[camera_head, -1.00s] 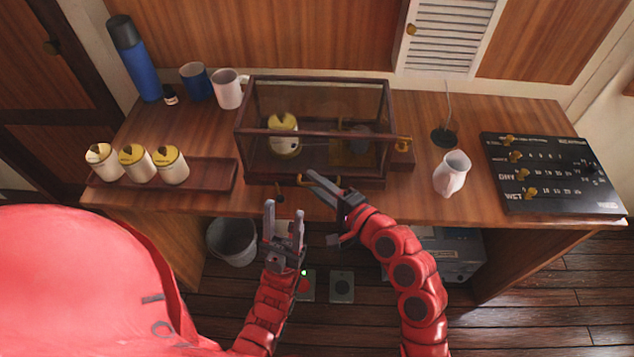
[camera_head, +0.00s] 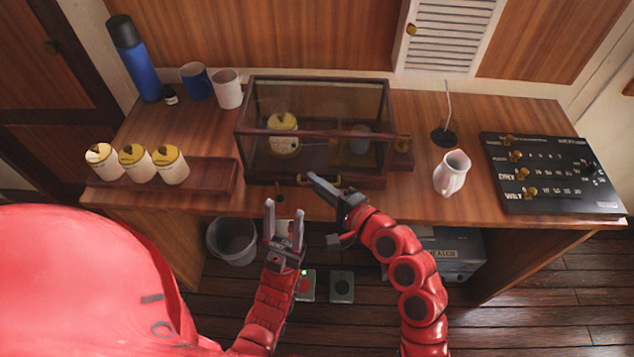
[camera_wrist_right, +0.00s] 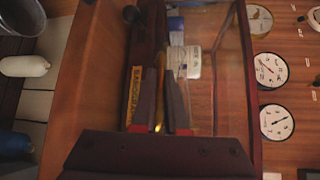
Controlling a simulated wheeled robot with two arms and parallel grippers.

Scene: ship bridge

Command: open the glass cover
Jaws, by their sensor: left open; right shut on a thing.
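The glass cover (camera_head: 318,132) is a dark wood-framed glass case, closed, in the middle of the desk. A yellow-topped container (camera_head: 283,136) shows inside through the glass. A brass handle (camera_head: 337,181) sits low on its front side. My right gripper (camera_head: 313,177) is at this handle, shut on it; the fingers partly hide it. In the right wrist view the two fingers (camera_wrist_right: 162,108) stand close together against the dark frame, with a yellowish strip between them. My left gripper (camera_head: 284,220) is open and empty, below and left of the right one, in front of the desk edge.
A wooden tray (camera_head: 213,176) with several yellow-lidded tins is left of the case. A white jug (camera_head: 452,173) and a black panel (camera_head: 551,173) are on the right. Mugs (camera_head: 227,90) and a blue flask (camera_head: 137,62) stand behind left. Open air lies above the case.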

